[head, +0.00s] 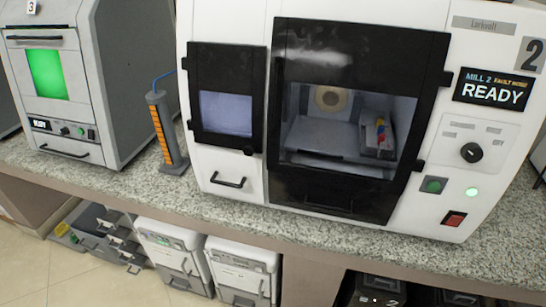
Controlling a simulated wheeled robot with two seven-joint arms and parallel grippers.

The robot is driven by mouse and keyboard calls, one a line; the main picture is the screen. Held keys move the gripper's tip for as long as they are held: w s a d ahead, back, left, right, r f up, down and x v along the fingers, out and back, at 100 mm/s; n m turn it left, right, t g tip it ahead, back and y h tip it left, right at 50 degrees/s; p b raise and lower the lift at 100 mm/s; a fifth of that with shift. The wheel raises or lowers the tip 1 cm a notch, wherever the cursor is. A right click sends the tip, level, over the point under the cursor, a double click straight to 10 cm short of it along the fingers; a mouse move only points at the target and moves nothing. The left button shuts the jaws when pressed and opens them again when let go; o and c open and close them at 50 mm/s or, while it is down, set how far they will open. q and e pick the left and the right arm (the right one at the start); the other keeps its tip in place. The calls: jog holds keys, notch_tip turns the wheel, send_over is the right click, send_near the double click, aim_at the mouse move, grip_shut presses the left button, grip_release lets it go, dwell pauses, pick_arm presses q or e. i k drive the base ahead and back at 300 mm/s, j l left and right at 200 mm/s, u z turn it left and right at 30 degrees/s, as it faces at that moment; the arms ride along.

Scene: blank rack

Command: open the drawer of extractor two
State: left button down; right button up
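No machine with a readable extractor label is in view. A white machine (458,125) marked with a big 2 stands on the counter; its screen (493,90) reads MILL 2 and READY. At its lower left front is a small panel (232,172) with a black handle (229,182), which looks closed. Its black-framed window door (350,185) is shut; a grey block with coloured parts (379,135) shows inside. Neither of my grippers is in view.
A grey machine (130,80) marked 3, with a green window (48,74), stands at left. A grey and orange post (165,130) stands between the machines. Below the speckled counter (130,195) are two white boxes (172,250) and grey bins (100,238). The counter's front strip is clear.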

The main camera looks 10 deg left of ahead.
aim_at(238, 298)
jog(key=u, duration=0.7)
jog(key=j+z, duration=0.3)
